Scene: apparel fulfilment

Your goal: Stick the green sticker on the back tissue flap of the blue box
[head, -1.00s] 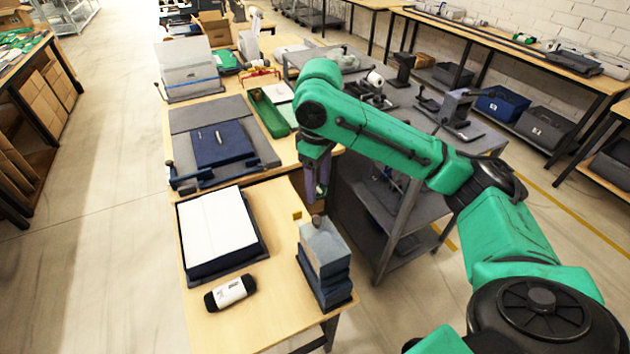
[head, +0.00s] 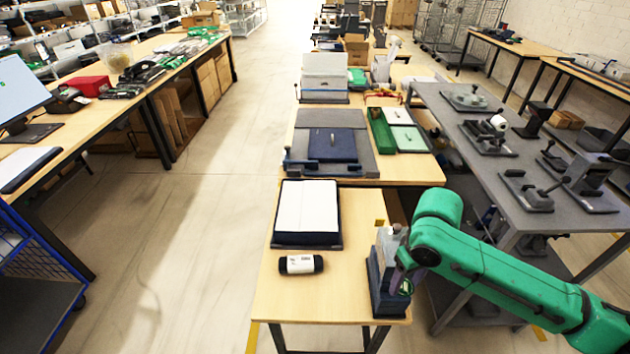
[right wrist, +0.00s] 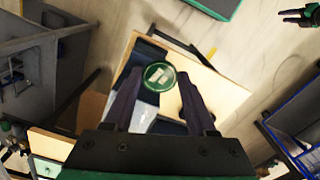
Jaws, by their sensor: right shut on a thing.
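The blue box (head: 307,240) sits open on the near wooden table, with flat white tissue (head: 307,206) filling its top. I cannot make out a separate back flap. My right gripper (head: 403,283) is at the table's right front edge, beside the grey-blue stack and to the right of the box, apart from it. In the right wrist view the round green sticker (right wrist: 158,77), with a pale mark, is held between the fingertips. My left gripper (right wrist: 290,15) shows small at the top right of the right wrist view, its fingers apart; it is outside the head view.
A grey-topped blue stack (head: 382,270) stands right of the box. A closed blue box (head: 332,145) lies on a grey board behind. Bare wood lies around the roll.

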